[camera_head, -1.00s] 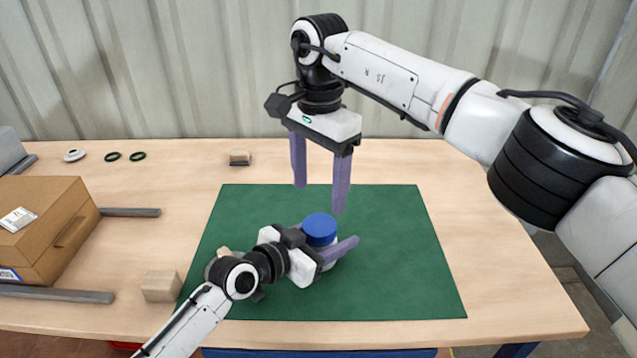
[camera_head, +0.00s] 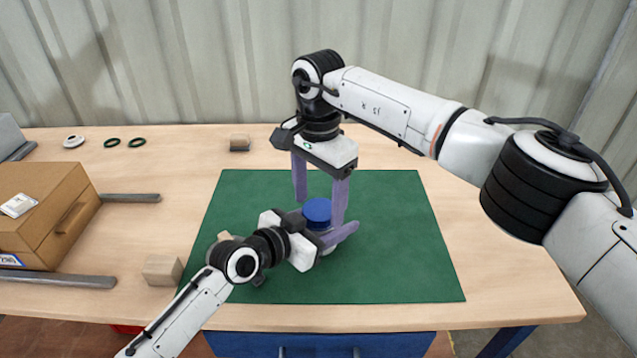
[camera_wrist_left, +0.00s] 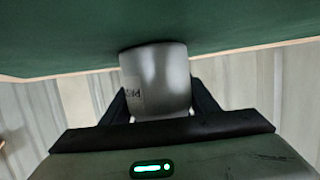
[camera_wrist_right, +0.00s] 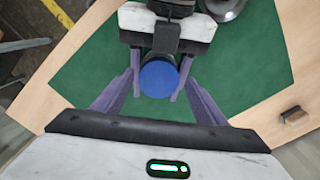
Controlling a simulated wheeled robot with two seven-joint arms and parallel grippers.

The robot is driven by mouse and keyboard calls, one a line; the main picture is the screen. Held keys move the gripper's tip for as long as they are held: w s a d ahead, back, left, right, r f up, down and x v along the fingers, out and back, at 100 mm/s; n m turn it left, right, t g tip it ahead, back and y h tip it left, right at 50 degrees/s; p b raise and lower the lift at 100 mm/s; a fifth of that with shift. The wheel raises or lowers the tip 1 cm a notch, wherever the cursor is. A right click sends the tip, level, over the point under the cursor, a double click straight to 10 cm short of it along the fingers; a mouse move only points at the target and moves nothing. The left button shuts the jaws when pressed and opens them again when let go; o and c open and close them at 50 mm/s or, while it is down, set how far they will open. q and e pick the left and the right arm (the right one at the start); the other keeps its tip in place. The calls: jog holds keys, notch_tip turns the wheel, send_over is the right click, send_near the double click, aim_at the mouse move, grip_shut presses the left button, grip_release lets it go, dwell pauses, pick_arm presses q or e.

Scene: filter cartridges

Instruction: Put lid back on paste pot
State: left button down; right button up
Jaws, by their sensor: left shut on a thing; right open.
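The blue lid (camera_head: 317,212) sits on top of the paste pot (camera_head: 329,249), which stands upright on the green mat. My left gripper (camera_head: 331,236) is shut around the pot's body from the left; the left wrist view shows the pale grey pot (camera_wrist_left: 157,82) between its fingers. My right gripper (camera_head: 321,205) points down from above with its fingers open on either side of the lid. Whether the lid is seated fully I cannot tell.
The green mat (camera_head: 400,270) has free room to the right. A cardboard box (camera_head: 40,215), grey bars and several rings lie at the left.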

pick_arm(q)
jog(key=shift+d, duration=0.1)
pick_arm(e)
jog(key=shift+f, duration=0.4)
jog(key=shift+c, duration=0.2)
